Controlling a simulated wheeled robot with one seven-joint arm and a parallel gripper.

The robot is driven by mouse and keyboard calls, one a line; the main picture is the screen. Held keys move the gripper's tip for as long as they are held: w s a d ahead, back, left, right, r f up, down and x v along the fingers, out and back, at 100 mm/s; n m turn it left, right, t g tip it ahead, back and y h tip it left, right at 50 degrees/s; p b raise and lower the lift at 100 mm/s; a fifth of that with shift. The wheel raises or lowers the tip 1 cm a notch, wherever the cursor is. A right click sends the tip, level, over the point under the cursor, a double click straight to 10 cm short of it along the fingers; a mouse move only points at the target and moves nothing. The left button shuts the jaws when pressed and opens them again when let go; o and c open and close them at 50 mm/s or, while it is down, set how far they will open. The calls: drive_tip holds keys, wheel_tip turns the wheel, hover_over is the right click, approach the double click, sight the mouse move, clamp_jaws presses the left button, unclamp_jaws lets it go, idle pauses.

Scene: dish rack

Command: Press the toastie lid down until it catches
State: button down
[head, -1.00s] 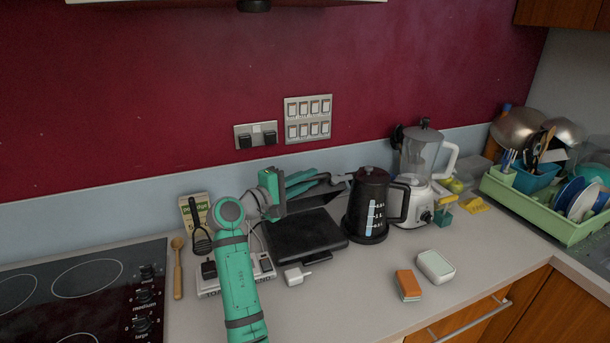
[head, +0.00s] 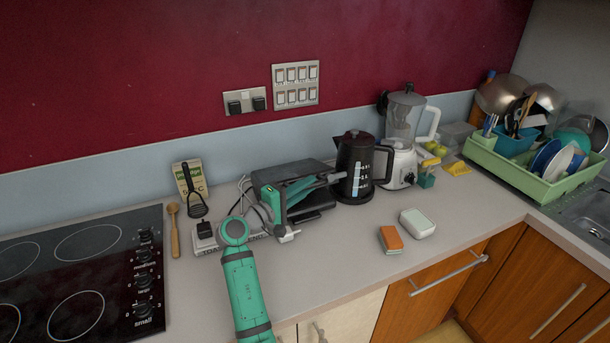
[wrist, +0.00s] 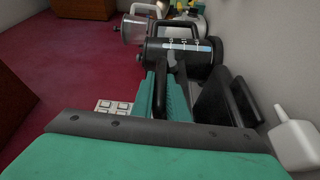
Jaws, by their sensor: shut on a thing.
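The black toastie maker stands on the counter left of the kettle. Its lid (head: 290,170) is tilted, with its hinge side toward the wall. The base (head: 312,213) shows partly below it. In the wrist view, which is turned sideways, the lid (wrist: 213,98) and base (wrist: 245,102) form a narrow wedge with a gap between them. My gripper (head: 328,180) lies across the front of the toastie maker and hides part of it. In the wrist view my gripper (wrist: 163,92) is at the lid, jaws shut; the exact grip is hard to see.
The black kettle (head: 357,170) stands close to the right of my fingertips, with the blender (head: 403,150) beyond. A white plug (head: 288,235) lies in front. The hob (head: 85,270) is left.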

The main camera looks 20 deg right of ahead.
drive_tip(key=shift+s+a+f, duration=0.15)
drive_tip(key=shift+s+f, duration=0.15)
drive_tip(key=shift+f, duration=0.5)
drive_tip(key=c, duration=1.7)
unclamp_jaws()
drive_tip(key=shift+s, duration=0.1)
drive_tip(key=v, duration=1)
drive_tip(key=shift+s+a, duration=0.15)
drive_tip(key=shift+a, duration=0.15)
